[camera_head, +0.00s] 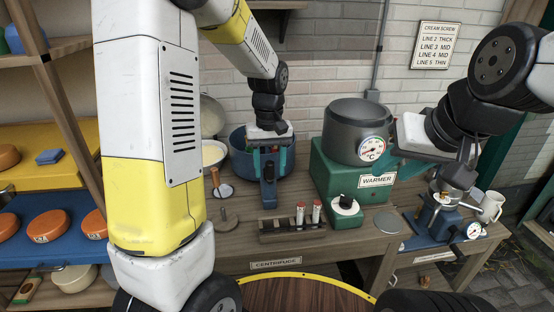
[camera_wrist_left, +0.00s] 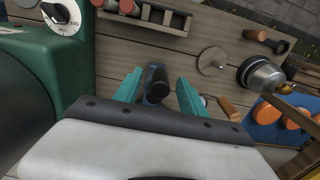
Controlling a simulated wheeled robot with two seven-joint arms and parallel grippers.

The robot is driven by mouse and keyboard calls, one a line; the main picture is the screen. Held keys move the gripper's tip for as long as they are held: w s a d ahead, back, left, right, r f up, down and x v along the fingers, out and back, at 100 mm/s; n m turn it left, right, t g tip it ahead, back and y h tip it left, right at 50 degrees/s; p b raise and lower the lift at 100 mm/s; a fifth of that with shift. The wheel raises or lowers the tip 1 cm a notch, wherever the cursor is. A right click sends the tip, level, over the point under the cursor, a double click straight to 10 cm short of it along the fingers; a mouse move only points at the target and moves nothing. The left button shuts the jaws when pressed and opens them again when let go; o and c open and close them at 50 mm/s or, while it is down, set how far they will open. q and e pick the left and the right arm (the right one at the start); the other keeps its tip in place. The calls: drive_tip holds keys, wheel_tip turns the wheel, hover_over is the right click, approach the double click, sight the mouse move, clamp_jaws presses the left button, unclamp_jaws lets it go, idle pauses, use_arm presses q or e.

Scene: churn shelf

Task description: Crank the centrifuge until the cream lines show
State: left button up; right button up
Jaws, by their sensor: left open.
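A blue upright piece (camera_head: 268,193) stands on the bench under my left gripper (camera_head: 269,166). It may be part of the centrifuge; I cannot make out a crank. In the left wrist view its dark top (camera_wrist_left: 156,78) lies between my two teal fingers (camera_wrist_left: 158,95), with gaps at both sides. My left gripper is open. A wooden rack (camera_head: 290,229) in front holds red-capped tubes (camera_head: 316,211); their cream lines are too small to see. The bench edge bears a CENTRIFUGE label (camera_head: 275,264). My right gripper (camera_head: 388,170) is beside the warmer, its fingertips partly hidden.
The green warmer (camera_head: 331,171) with a grey pot (camera_head: 357,128) stands right of the left gripper. A blue pot (camera_head: 240,165) is behind it. A pegged disc (camera_head: 226,222) lies left of the rack. A blue device with a gauge (camera_head: 437,218) and a mug (camera_head: 491,206) are at right.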

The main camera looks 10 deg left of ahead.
use_arm(q)
drive_tip(key=shift+r, duration=3.85)
drive_tip(key=shift+s+a+r, duration=0.1)
drive_tip(key=shift+s+r, duration=0.15)
drive_tip(key=shift+r, duration=0.1)
drive_tip(key=s+a+r+m+t+h, duration=0.1)
drive_tip(key=s+r+m+t, duration=0.1)
drive_tip(key=s, duration=0.6)
drive_tip(key=s+a+r+m+t+h, duration=0.1)
drive_tip(key=s+r+t, duration=0.3)
drive_tip(key=s, duration=0.5)
drive_tip(key=shift+s+a+m, duration=0.15)
drive_tip(key=shift+a+m, duration=0.2)
drive_tip(key=shift+m, duration=0.05)
